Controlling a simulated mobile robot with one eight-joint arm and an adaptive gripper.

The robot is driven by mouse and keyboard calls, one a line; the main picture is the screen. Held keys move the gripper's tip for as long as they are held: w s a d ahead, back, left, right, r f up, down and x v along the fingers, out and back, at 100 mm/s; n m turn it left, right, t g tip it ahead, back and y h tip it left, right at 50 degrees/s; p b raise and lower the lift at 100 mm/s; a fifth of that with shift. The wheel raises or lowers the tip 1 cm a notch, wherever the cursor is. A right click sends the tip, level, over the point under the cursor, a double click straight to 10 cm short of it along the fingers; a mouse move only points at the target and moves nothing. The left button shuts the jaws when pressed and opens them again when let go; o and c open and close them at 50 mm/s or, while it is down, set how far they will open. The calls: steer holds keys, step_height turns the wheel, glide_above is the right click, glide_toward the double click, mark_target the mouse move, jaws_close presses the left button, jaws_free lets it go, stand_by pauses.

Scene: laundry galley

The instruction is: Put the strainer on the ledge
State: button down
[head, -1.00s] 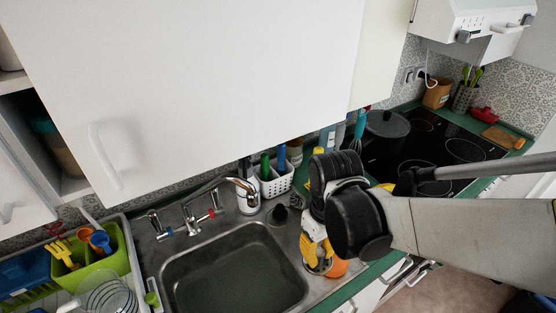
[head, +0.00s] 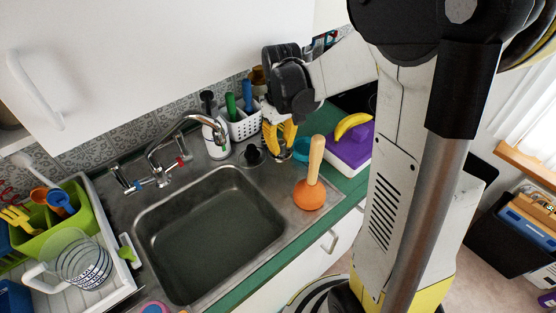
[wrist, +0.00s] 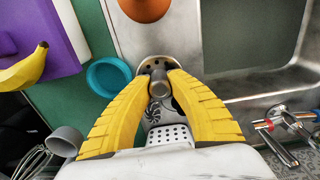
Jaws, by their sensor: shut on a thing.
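My gripper (head: 279,138) has yellow fingers pointing down beside the back right corner of the sink. In the wrist view my gripper (wrist: 158,88) is shut on the small metal strainer (wrist: 157,68), a round steel piece with holes in its rim and a central knob. In the head view the strainer (head: 279,156) shows only partly below the fingertips. The steel ledge (head: 262,178) around the basin lies under it; it also shows in the wrist view (wrist: 185,28). I cannot tell whether the strainer touches the ledge.
An orange plunger (head: 310,190) with a wooden handle stands right of the basin (head: 208,232). A teal bowl (wrist: 109,76) and a purple box (head: 348,148) with a banana (head: 352,125) are close by. A black stopper (head: 252,155), faucet (head: 170,150) and utensil basket (head: 243,125) are left.

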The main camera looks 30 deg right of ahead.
steer(key=shift+f+b, duration=1)
steer(key=shift+f, duration=2.3)
steer(key=shift+f, duration=0.1)
steer(key=shift+f, duration=0.15)
steer(key=c, duration=1.3)
jaws_free()
steer(key=shift+c, duration=0.2)
